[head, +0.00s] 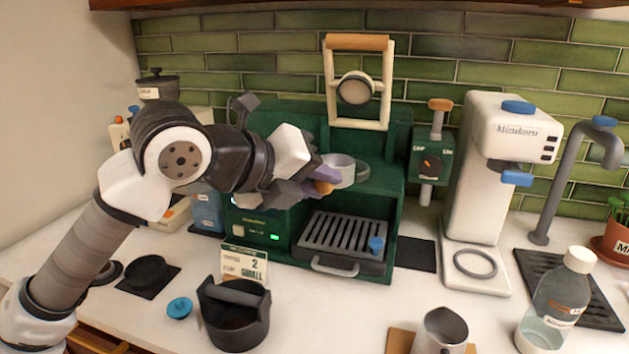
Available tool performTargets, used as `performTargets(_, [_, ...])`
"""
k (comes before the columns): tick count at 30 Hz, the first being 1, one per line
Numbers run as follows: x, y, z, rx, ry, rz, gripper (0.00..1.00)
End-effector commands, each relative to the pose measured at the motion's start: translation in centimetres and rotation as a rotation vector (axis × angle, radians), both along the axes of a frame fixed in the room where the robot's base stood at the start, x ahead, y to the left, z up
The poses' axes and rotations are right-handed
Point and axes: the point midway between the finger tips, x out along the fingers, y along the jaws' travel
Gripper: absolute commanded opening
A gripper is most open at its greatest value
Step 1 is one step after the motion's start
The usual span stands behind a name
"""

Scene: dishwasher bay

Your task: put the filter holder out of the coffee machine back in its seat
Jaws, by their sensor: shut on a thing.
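The green coffee machine (385,215) stands at the centre against the wall, its wooden-handled frame (358,42) raised with a round disc facing forward. The filter holder (346,173), a pale grey round cup, is at the machine's top deck, upright or nearly so. My gripper (321,181) reaches in from the left and is shut on its handle side, where a small orange part shows between the fingers. The fingers and cup hide the seat. I cannot tell whether the cup rests in it or hovers above it.
A slotted drip tray (345,233) with a blue knob juts out below. In front are a dark knock bin (233,318), a small sign (244,265), a metal pitcher (441,332) and a bottle (555,305). A white machine (478,190) stands to the right.

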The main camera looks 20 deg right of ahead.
Motion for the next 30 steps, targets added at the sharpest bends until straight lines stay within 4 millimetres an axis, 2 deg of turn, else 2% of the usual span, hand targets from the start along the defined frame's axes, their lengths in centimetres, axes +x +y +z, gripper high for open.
performTargets(13, [3.9,-2.7,-1.3,-0.003,0.0,-0.002,0.0])
performTargets(30, [9.0,-6.1,-1.1,-0.003,0.001,-0.001,0.0])
